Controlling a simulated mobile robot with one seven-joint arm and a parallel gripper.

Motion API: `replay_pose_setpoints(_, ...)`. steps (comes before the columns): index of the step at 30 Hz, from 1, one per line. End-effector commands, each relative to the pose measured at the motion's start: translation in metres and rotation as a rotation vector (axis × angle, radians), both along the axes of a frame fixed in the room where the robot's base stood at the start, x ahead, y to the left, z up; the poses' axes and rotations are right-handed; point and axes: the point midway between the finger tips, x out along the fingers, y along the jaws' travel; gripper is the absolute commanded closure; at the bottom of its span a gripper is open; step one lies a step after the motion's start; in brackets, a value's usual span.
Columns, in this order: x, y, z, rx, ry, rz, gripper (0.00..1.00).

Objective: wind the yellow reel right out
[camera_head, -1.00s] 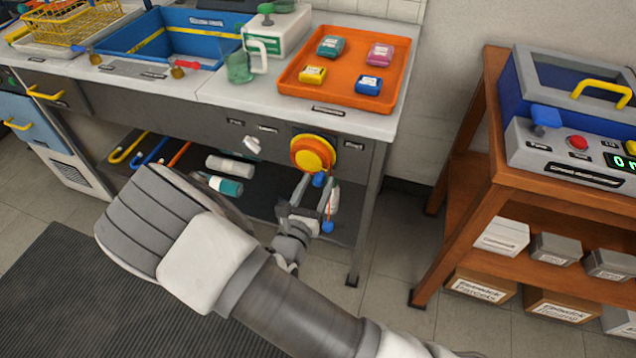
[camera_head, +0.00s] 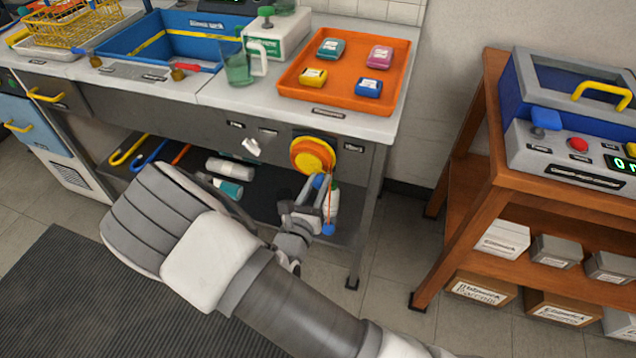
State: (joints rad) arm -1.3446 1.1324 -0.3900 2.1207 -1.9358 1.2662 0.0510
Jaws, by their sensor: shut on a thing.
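The yellow reel (camera_head: 312,155) is a round disc with an orange part on the dark front panel of the bench, near its right end. An orange cord (camera_head: 330,197) hangs below it, with a blue end piece (camera_head: 328,229) at the bottom. My gripper (camera_head: 317,183) is just below the reel, its fingers pointing up. It is shut on a small blue knob (camera_head: 318,180) at the reel's lower edge. My fingers partly hide the knob, so how it joins the reel cannot be told.
Below are a shelf with bottles (camera_head: 230,168) and a bench leg (camera_head: 357,240). An orange tray (camera_head: 345,97) lies above on the bench. A wooden shelf unit (camera_head: 470,235) stands right, with floor between.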

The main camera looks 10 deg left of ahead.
Motion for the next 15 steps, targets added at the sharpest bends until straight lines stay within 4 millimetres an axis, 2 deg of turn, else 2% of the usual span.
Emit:
replay_pose_setpoints(8,0.0,-0.001,0.005,-0.058,0.006,0.0,1.0)
replay_pose_setpoints(15,-0.001,-0.004,0.013,-0.218,0.019,0.001,1.0)
